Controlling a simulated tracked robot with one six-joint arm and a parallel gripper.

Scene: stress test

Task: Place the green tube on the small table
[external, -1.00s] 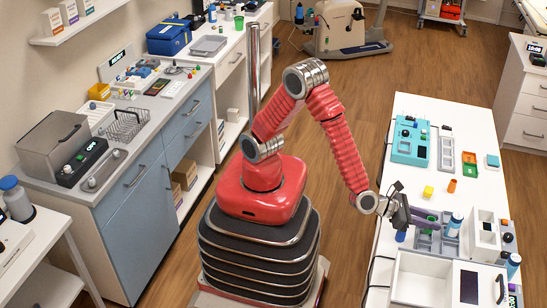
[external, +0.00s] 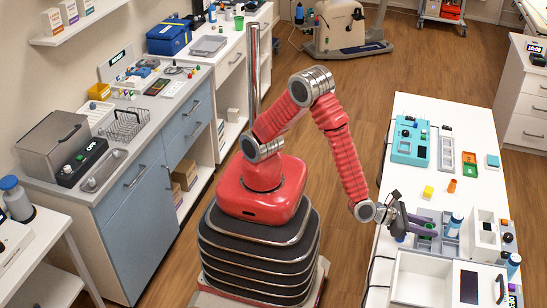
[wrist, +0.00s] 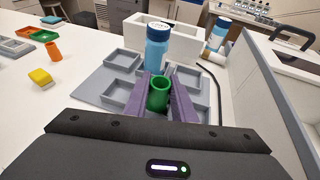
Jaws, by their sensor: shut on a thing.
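The green tube (wrist: 158,97) stands upright between the two purple fingers of my gripper (wrist: 160,100) in the wrist view. My gripper is shut on it, with its open top facing up. In the external view my gripper (external: 428,226) is over the grey compartment tray (external: 426,246) on the long white table (external: 410,178) at the right, and only a small bit of green shows between the fingers. The tray (wrist: 98,92) lies around and beyond the fingers in the wrist view. The tube's bottom is hidden, so I cannot tell whether it touches the tray. I cannot tell which surface is the small table.
A blue-capped bottle (wrist: 157,48) stands just beyond the tube. A white box (wrist: 180,32) is behind it. A yellow block (external: 428,192) and orange cylinder (external: 452,185) sit on clear tabletop. A white open bin (external: 420,278) is near the front.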

